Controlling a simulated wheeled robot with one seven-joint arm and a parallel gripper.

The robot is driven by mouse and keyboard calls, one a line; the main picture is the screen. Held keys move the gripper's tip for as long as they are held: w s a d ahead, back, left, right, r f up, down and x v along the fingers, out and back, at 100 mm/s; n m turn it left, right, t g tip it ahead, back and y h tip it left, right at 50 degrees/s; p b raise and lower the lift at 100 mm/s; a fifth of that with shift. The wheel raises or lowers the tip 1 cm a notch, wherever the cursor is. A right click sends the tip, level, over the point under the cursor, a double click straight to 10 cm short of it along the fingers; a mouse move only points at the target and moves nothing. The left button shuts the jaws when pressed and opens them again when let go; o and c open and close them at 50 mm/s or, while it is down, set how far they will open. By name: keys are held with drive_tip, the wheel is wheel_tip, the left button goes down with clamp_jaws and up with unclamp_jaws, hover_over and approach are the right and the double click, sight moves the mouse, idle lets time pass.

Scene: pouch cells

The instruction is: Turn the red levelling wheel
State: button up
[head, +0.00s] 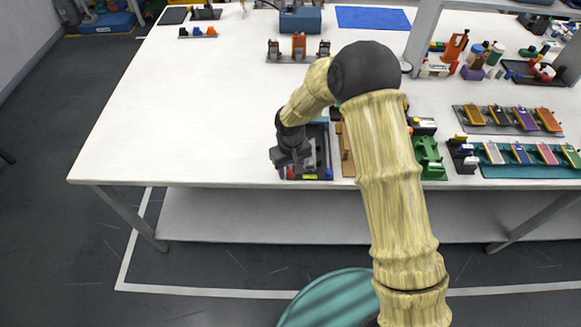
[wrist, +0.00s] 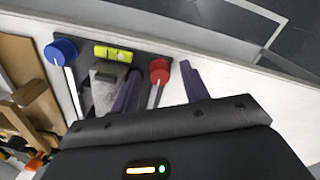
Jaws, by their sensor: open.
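The red levelling wheel (wrist: 160,71) is a small round knob with a pale mark, at the edge of a dark plate in the wrist view. In the head view a bit of the red wheel (head: 291,174) shows beside my gripper (head: 287,164). In the wrist view my gripper (wrist: 161,72) is open, with one dark finger to each side of the wheel. I cannot tell whether the fingers are level with the wheel or above it. A yellow-green bubble level (wrist: 113,53) lies between the red wheel and a blue wheel (wrist: 61,51).
The dark plate (head: 318,179) sits by the front edge of the white table (head: 180,120). A brown board (wrist: 20,62) stands beside it. A green fixture (head: 430,160) and several coloured pouch-cell holders are farther right. The table's left part is clear.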

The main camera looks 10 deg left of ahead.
drive_tip(key=shift+c, duration=0.5)
clamp_jaws()
drive_tip(key=c, duration=0.9)
unclamp_jaws()
drive_tip(key=c, duration=0.9)
unclamp_jaws()
drive_tip(key=shift+m, duration=0.3)
drive_tip(key=c, duration=0.9)
unclamp_jaws()
drive_tip(key=shift+m+b, duration=0.45)
drive_tip(key=shift+m, duration=0.75)
drive_tip(key=c, duration=0.9)
unclamp_jaws()
drive_tip(key=m, duration=0.3)
drive_tip(key=shift+m, duration=0.4)
drive_tip(key=c, duration=0.9)
unclamp_jaws()
drive_tip(key=m, duration=0.3)
drive_tip(key=shift+r+m, duration=0.1)
drive_tip(key=shift+m, duration=0.2)
drive_tip(key=c, duration=0.9)
unclamp_jaws()
drive_tip(key=m+p, duration=0.1)
drive_tip(key=m, duration=0.3)
drive_tip(key=c, duration=0.9)
unclamp_jaws()
